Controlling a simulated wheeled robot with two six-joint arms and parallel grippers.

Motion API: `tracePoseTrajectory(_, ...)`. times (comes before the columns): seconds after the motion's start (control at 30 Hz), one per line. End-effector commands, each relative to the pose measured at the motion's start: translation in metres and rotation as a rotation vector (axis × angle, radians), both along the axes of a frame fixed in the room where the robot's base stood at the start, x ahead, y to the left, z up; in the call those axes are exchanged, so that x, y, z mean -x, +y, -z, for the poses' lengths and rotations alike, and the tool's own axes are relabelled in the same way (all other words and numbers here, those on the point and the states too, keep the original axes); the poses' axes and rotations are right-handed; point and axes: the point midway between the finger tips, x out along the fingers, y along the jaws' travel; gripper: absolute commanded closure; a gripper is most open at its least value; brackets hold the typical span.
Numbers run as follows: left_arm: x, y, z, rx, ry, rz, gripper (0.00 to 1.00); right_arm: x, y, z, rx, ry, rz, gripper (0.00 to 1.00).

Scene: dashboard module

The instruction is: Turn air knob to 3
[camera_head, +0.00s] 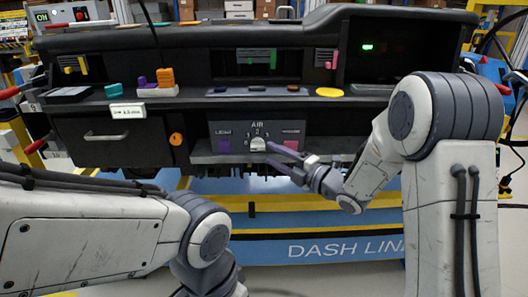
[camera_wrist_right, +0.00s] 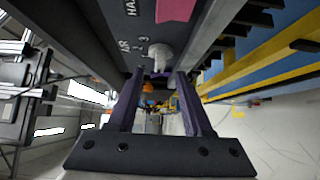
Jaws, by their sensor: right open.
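The air knob (camera_head: 258,143) is a small pale dial on the dark AIR panel (camera_head: 256,127) low in the middle of the dashboard, with small numbers above it. The knob (camera_wrist_right: 160,54) also shows in the right wrist view, with the 3 printed beside it. I cannot tell which number it points at. My right gripper (camera_head: 272,154) is open, its purple fingers just in front of the knob and slightly to its right in the head view. In the wrist view the knob lies beyond the gap between the fingertips (camera_wrist_right: 158,75). My left gripper is out of view.
A grey ledge (camera_head: 212,158) runs below the panel. A drawer (camera_head: 108,138) and an orange dial (camera_head: 176,139) are to the left. My left forearm fills the lower left.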

Motion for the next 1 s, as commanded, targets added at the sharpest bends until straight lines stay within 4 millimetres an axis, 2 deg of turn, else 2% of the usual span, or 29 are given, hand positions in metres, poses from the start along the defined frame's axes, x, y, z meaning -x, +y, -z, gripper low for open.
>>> tracePoseTrajectory(0.1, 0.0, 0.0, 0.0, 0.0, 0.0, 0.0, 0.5, -0.014, 0.016, 0.0, -0.001, 0.0, -0.002, 0.5)
tracePoseTrajectory(0.27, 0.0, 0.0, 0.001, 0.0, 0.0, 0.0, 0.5, -0.026, 0.027, 0.0, -0.001, 0.002, 0.0, 0.5)
tracePoseTrajectory(0.63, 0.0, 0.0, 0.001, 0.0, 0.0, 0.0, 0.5, -0.031, 0.03, 0.0, 0.0, 0.003, 0.002, 0.5)
tracePoseTrajectory(0.77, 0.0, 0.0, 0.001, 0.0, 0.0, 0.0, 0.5, -0.031, 0.03, 0.0, -0.001, 0.002, 0.002, 1.0)
tracePoseTrajectory(1.0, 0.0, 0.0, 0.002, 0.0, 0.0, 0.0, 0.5, -0.03, 0.03, 0.001, -0.004, 0.003, 0.002, 1.0)
